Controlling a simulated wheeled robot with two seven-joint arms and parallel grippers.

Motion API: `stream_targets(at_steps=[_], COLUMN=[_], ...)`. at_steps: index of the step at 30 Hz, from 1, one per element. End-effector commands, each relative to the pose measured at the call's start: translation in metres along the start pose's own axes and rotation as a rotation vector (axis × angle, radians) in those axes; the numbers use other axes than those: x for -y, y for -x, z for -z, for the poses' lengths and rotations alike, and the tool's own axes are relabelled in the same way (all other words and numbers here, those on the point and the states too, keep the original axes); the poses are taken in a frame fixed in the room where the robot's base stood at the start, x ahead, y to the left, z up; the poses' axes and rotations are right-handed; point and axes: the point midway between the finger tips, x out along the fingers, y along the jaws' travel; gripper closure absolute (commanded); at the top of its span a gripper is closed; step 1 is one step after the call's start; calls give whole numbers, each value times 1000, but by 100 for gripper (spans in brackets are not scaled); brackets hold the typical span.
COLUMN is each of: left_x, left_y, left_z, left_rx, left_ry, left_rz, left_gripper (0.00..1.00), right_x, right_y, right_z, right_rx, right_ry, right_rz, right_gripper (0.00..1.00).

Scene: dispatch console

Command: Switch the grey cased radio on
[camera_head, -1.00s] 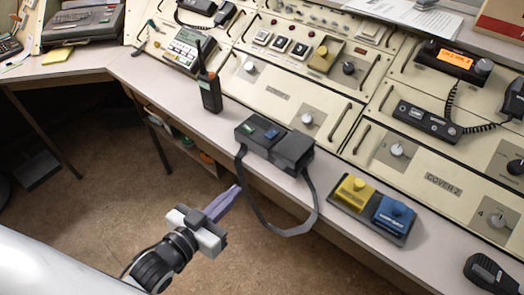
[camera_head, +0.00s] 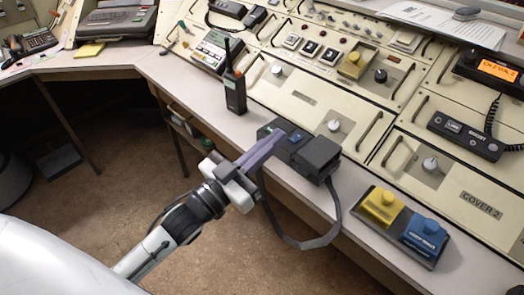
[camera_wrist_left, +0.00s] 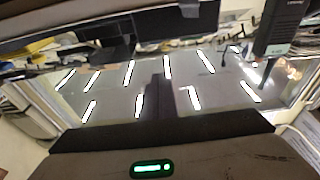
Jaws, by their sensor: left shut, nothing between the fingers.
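The grey cased radio (camera_head: 316,156) lies on the front edge of the desk. It is a dark grey box with a green and a blue control on its top and a raised block at its right end. Its strap (camera_head: 335,215) hangs in a loop over the desk edge. My left gripper (camera_head: 280,137) has its purple fingers shut and empty. Their tips overlap the radio's left part, beside the blue control; I cannot tell if they touch. They hide some of the radio's top. In the left wrist view, I cannot identify the radio with certainty. My right gripper is not in view.
An upright handheld radio (camera_head: 235,90) with an antenna stands just behind, to the left. A base with yellow (camera_head: 382,207) and blue (camera_head: 425,234) buttons lies to the right. The console panel (camera_head: 310,95) rises behind. Open floor lies in front of the desk.

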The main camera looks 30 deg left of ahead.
Motion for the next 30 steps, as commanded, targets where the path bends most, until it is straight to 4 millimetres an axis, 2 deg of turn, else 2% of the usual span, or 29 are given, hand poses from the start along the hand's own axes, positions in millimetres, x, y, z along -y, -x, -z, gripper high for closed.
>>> stream_targets(at_steps=[1,7,9,13,30], left_x=[0,0,0,0,-4], left_y=[-13,-53,-43,-38,-36], left_z=[2,1,-18,-31,-43], left_rx=[-5,-3,6,3,-8], left_ry=[-1,-1,3,1,3], left_rz=[0,0,2,2,-7], left_gripper=[100,100,100,100,100], right_x=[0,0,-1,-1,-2], right_y=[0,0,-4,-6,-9], right_z=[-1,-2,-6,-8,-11], right_rx=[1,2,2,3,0], right_ry=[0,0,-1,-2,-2], right_rz=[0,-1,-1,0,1], right_gripper=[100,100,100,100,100])
